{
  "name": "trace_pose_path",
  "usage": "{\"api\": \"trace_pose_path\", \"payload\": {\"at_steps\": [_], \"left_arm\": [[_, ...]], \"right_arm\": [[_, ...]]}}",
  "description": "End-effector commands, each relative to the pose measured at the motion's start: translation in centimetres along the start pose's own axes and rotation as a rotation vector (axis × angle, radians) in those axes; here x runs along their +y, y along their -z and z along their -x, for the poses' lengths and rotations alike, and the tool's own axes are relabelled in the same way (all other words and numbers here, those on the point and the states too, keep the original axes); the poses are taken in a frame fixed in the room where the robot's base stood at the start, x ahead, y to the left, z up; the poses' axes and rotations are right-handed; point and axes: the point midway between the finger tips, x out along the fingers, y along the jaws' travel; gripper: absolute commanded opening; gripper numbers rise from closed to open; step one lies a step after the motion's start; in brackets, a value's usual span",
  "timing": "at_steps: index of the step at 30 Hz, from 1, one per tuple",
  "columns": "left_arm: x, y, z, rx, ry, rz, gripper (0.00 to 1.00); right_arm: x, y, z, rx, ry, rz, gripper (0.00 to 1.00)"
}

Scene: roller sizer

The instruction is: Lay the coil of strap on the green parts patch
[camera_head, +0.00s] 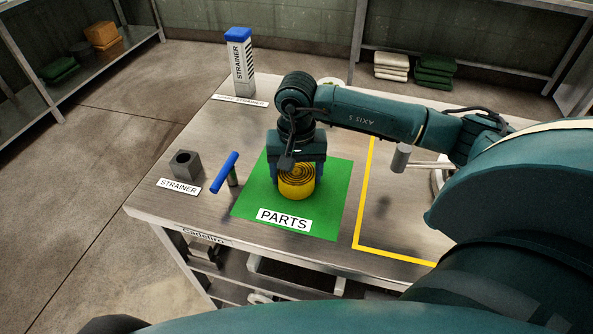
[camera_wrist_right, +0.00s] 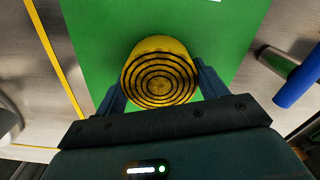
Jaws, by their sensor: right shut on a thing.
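The coil of strap (camera_head: 297,187) is a yellow roll with dark spiral rings on its top face. It is over the green parts patch (camera_head: 327,205), behind the white PARTS label (camera_head: 284,220). My right gripper (camera_head: 300,177) points down and is shut on the coil, with a finger on either side. In the right wrist view, the coil (camera_wrist_right: 160,80) sits between the two fingers (camera_wrist_right: 162,90), with green patch (camera_wrist_right: 100,40) around it. I cannot tell whether the coil touches the patch. My left gripper is not in view.
A blue-handled tool (camera_head: 226,174) stands close left of the patch. A grey block with a hole (camera_head: 186,165) is beside the STRAINER label (camera_head: 178,187). A blue-capped strainer box (camera_head: 240,63) stands at the back. A yellow-outlined area (camera_head: 385,225) lies to the right.

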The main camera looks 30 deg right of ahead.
Motion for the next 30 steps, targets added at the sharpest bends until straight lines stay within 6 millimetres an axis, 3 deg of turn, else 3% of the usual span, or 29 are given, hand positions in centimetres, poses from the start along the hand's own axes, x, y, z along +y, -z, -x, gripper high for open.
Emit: {"api": "trace_pose_path", "payload": {"at_steps": [5,6,13,24,30], "left_arm": [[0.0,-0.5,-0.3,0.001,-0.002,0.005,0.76],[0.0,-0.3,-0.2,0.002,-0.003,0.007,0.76],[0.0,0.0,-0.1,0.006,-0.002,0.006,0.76],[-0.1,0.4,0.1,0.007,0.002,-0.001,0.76],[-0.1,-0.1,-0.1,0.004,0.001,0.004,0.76]], "right_arm": [[0.0,0.0,-0.5,0.0,0.0,0.0,0.47],[0.0,0.0,-0.3,-0.001,0.0,0.0,0.74],[0.0,0.0,-0.3,-0.001,0.0,0.0,0.93],[0.0,0.0,0.5,0.001,0.001,0.0,0.93],[-0.1,0.1,4.2,0.004,0.003,0.001,0.93]]}}
